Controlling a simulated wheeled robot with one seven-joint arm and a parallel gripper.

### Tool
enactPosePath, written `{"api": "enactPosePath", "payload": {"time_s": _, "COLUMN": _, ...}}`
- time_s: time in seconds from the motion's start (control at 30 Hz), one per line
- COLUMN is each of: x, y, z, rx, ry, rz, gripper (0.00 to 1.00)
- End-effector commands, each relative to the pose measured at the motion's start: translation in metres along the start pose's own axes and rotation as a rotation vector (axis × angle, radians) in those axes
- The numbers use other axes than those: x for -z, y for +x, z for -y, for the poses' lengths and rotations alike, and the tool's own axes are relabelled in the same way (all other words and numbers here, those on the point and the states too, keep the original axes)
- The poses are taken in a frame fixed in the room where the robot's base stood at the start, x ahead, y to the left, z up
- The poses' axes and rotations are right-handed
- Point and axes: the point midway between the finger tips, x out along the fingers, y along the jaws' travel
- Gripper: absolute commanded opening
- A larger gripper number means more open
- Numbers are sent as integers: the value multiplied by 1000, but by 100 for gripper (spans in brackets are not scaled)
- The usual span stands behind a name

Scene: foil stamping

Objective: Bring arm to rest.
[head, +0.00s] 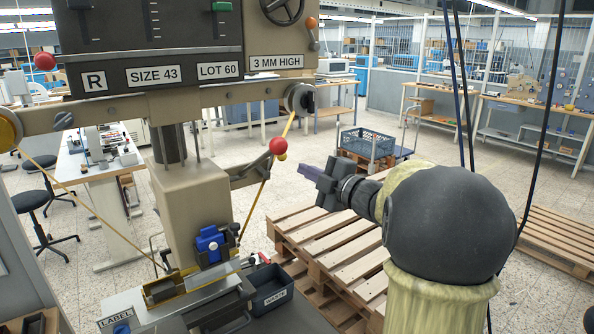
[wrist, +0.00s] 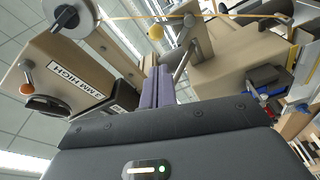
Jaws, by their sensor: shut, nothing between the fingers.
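My arm reaches in from the right in the head view, its pale padded link and dark round joint large in front. My gripper (head: 304,172) is at its left end, held in the air and pointing left toward the stamping press (head: 180,190). In the wrist view, the two grey-purple fingers of my gripper (wrist: 158,76) lie together, shut and empty. The fingers look apart from the press, whose red-knobbed lever (head: 278,146) is up and left of them in the head view.
A black waste bin (head: 271,289) and a blue clamp (head: 210,244) are at the press's base. Yellow foil (head: 254,198) runs down beside the column. Wooden pallets (head: 330,240) lie below my gripper. Dark cables (head: 462,90) hang near my arm.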

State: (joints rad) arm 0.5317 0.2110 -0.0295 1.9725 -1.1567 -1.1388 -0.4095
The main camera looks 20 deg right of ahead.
Motion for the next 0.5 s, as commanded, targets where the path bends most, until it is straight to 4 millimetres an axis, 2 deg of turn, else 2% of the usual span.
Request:
{"api": "enactPosePath", "payload": {"time_s": 0.27, "x": -1, "y": 3, "z": 4, "rx": 1, "ry": 34, "rz": 35, "gripper": 0}}
{"api": "enactPosePath", "payload": {"time_s": 0.37, "x": -4, "y": 8, "z": 15, "rx": 5, "ry": 112, "rz": 113, "gripper": 0}}
{"api": "enactPosePath", "payload": {"time_s": 0.5, "x": -10, "y": 9, "z": 47, "rx": 30, "ry": 297, "rz": 295, "gripper": 0}}
